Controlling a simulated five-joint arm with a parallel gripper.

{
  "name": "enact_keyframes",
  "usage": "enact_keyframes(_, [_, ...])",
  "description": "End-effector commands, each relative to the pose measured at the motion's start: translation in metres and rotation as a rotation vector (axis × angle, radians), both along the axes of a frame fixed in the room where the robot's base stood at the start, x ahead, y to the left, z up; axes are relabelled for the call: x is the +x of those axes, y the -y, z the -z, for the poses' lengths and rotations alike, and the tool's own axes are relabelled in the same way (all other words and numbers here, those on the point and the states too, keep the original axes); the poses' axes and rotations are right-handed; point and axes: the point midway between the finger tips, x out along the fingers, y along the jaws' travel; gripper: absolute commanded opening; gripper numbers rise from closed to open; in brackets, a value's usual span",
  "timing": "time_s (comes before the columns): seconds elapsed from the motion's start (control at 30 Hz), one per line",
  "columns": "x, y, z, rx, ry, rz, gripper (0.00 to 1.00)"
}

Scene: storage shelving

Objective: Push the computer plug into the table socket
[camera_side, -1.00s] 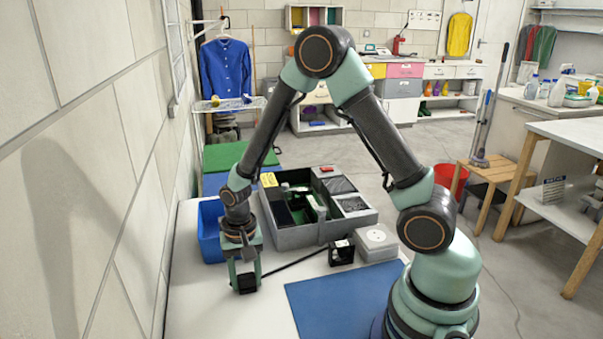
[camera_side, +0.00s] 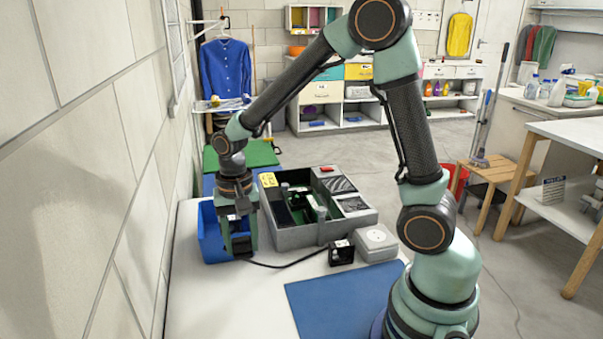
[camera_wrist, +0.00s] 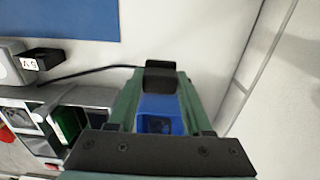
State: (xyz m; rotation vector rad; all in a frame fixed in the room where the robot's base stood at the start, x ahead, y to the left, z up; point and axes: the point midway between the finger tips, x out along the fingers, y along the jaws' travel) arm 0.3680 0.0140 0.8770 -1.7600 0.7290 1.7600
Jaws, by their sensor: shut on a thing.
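My gripper (camera_side: 238,245) points down beside the grey compartment case, in front of the blue bin. It is shut on the black plug (camera_wrist: 161,72), which shows between the fingertips in the wrist view. The plug's cable (camera_side: 292,264) runs right to a small black box (camera_side: 342,253) with a white label. The white table socket (camera_side: 376,243), a square block with a round recess on top, stands right of the black box. Its edge also shows in the wrist view (camera_wrist: 10,65). The plug is well left of the socket and apart from it.
The grey compartment case (camera_side: 300,237) stands behind the cable, close to my gripper. The blue bin (camera_side: 209,237) is at the left, near the wall. A flat blue mat (camera_side: 340,298) lies in front. The white tabletop (camera_side: 220,300) is clear at front left.

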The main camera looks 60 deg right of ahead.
Motion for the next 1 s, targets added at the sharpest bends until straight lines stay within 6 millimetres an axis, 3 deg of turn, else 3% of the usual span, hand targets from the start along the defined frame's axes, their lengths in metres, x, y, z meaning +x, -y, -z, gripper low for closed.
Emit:
enact_keyframes(0.03, [0.002, 0.0, -0.017, 0.001, 0.011, 0.0, 0.01])
enact_keyframes(0.2, [0.001, 0.0, -0.058, 0.0, 0.007, 0.0, 0.01])
enact_keyframes(0.4, [0.001, 0.0, -0.088, 0.001, 0.004, 0.0, 0.01])
enact_keyframes(0.6, [0.0, 0.0, -0.099, 0.0, 0.001, 0.0, 0.01])
enact_keyframes(1.0, [0.0, 0.0, -0.099, 0.0, 0.0, 0.002, 0.01])
